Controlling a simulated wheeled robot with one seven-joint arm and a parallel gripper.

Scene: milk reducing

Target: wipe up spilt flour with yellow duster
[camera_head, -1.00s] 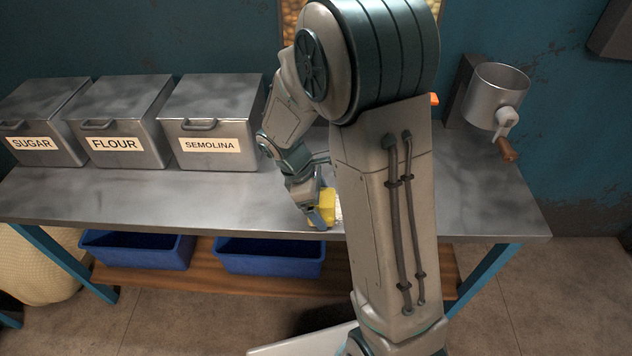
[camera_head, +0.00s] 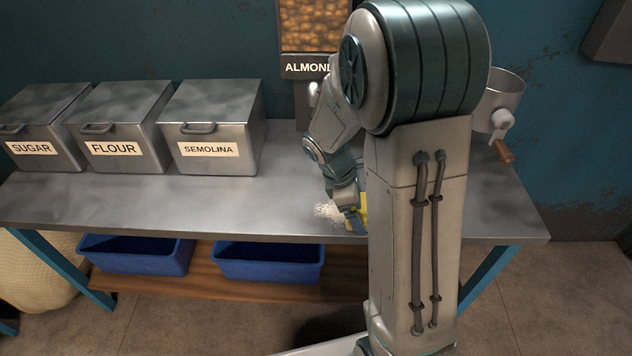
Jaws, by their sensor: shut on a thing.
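The yellow duster (camera_head: 363,211) is in my gripper (camera_head: 354,218), low at the front part of the metal table, partly hidden behind my arm. My gripper is shut on it. The spilt flour (camera_head: 328,212) is a small whitish patch on the table top, just left of the gripper and the duster. Whether the duster touches the table I cannot tell.
Metal bins labelled SUGAR (camera_head: 41,127), FLOUR (camera_head: 118,127) and SEMOLINA (camera_head: 210,128) stand at the back left. An almond dispenser (camera_head: 312,35) is behind my arm. A metal grinder (camera_head: 499,105) is at the right. The metal table (camera_head: 180,205) is clear in front of the bins.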

